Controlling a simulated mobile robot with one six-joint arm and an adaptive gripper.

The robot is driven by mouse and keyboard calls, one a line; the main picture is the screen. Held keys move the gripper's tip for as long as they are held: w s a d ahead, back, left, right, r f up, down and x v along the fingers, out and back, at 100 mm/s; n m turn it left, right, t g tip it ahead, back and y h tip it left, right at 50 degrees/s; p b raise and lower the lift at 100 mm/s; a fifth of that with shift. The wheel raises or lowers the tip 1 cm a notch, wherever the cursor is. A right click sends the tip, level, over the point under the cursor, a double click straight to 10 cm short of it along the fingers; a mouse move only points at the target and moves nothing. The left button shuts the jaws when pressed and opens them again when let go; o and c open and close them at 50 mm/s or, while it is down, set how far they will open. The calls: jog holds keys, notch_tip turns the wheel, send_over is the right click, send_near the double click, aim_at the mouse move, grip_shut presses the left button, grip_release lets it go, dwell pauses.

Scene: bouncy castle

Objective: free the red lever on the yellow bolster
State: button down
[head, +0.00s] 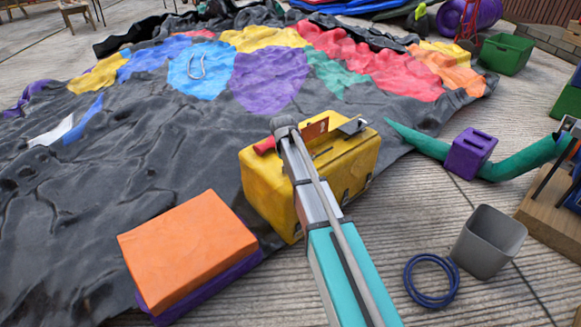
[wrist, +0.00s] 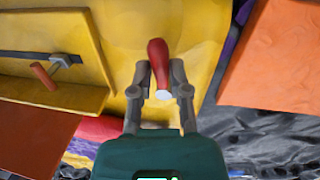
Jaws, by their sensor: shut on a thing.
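The yellow bolster (head: 258,185) stands in the middle of the head view at the edge of the deflated castle. The red lever (head: 265,145) shows at its upper left, just left of my arm's end. In the wrist view the red lever (wrist: 158,60) is a rounded red grip with a pale end, lying against the yellow bolster (wrist: 120,40). My gripper (wrist: 160,78) has one finger on each side of the lever and is shut on it. In the head view my arm hides part of the bolster and the fingers are not clear.
A recess with a dark bar (wrist: 40,56) and a small reddish handle (wrist: 44,76) is left of the lever. An orange block (head: 187,250) lies left of the bolster. A grey bin (head: 488,243), blue ring (head: 431,280) and purple block (head: 469,154) stand right.

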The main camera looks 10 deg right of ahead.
jog(key=shift+s+a+m, duration=0.15)
jog(key=shift+a+m, duration=0.05)
jog(key=shift+m, duration=0.6)
jog(key=c, duration=0.6)
grip_release()
jog(key=shift+d, duration=0.1)
